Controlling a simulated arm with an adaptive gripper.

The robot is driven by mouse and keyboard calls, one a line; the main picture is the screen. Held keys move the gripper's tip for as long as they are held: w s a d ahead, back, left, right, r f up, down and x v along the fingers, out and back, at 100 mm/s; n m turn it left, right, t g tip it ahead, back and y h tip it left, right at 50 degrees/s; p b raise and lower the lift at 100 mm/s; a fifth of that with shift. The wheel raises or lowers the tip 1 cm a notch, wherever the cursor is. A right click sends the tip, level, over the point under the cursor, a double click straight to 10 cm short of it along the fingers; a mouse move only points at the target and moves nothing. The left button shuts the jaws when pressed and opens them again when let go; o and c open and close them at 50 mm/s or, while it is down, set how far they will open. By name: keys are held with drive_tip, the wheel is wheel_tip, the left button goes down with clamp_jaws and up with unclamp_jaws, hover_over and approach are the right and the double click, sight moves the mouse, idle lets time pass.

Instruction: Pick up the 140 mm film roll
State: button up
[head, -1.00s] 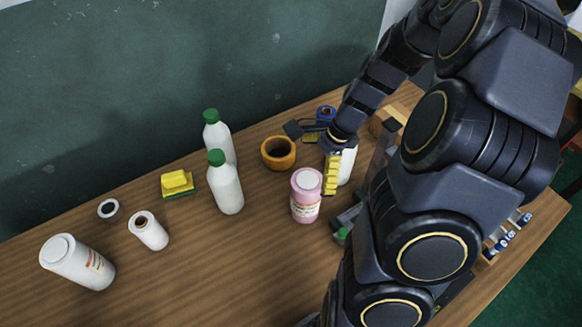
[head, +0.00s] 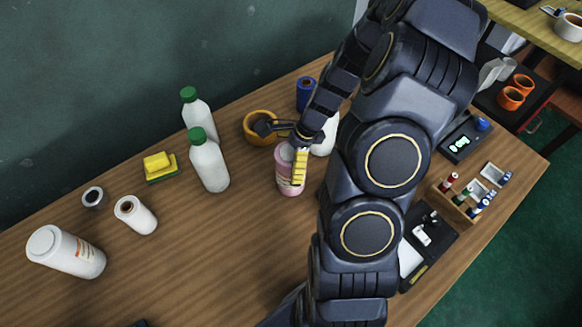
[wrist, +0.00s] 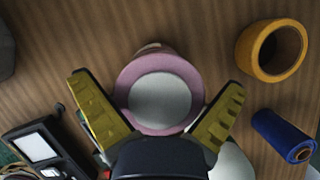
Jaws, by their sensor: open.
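My gripper (head: 281,148) is open above the pink jar (head: 290,182). In the wrist view, the jar's pale lid (wrist: 160,100) shows between the two spread yellow-padded fingers (wrist: 155,84); whether they touch it I cannot tell. A white roll with a brown core (head: 135,215) stands at the left of the table. A blue roll (head: 306,92) stands at the back, and shows at right in the wrist view (wrist: 283,136). No length can be read on either roll, so I cannot tell which is the 140 mm one.
A battery rack (head: 455,205) is at right.

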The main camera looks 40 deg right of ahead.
drive_tip(key=c, duration=1)
